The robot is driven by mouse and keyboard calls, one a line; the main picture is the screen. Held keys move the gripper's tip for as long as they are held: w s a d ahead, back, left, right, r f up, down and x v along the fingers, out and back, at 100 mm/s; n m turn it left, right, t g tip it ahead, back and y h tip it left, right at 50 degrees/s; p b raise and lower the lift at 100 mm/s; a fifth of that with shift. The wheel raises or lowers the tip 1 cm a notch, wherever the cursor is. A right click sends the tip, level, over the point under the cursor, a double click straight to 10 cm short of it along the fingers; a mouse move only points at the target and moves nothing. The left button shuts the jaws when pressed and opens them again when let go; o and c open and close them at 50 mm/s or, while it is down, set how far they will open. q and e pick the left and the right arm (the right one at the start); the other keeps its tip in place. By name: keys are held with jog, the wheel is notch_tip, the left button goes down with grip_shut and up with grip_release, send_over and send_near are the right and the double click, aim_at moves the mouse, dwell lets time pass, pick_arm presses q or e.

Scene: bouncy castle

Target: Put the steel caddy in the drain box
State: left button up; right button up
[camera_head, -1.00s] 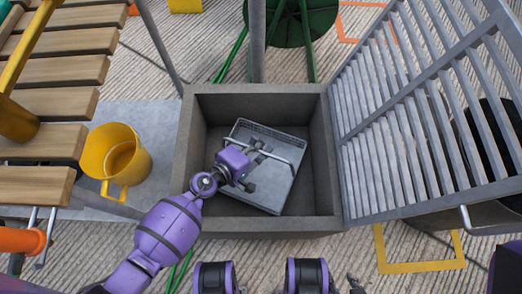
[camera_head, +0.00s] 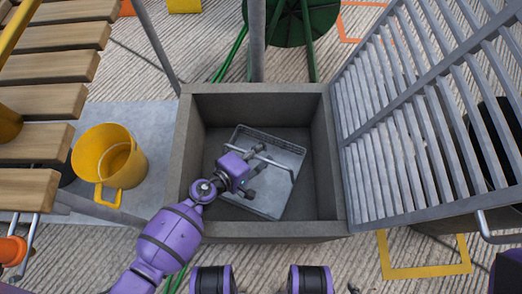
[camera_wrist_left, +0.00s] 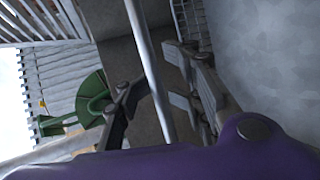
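The grey steel caddy (camera_head: 270,195) is inside the concrete drain box (camera_head: 187,150), turned at an angle to its walls. Its thin bar handle (camera_head: 278,164) crosses over it. My left gripper (camera_head: 254,172) reaches down into the box over the caddy. In the left wrist view the handle (camera_wrist_left: 148,70) passes between the fingers of my left gripper (camera_wrist_left: 160,108), which stand apart with a gap beside the bar. The caddy's underside is hidden, so I cannot tell if it rests on the box floor. My right gripper is out of view.
A slatted metal grate (camera_head: 420,120) stands raised on the right of the box. A yellow bucket (camera_head: 108,165) is to the left, near wooden slats (camera_head: 45,95). A metal post (camera_head: 257,40) and a green round object (camera_head: 300,20) are behind.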

pick_arm(q)
jog(key=v, duration=1.2)
jog(key=shift+r+p, duration=0.15)
jog(key=shift+p, duration=0.15)
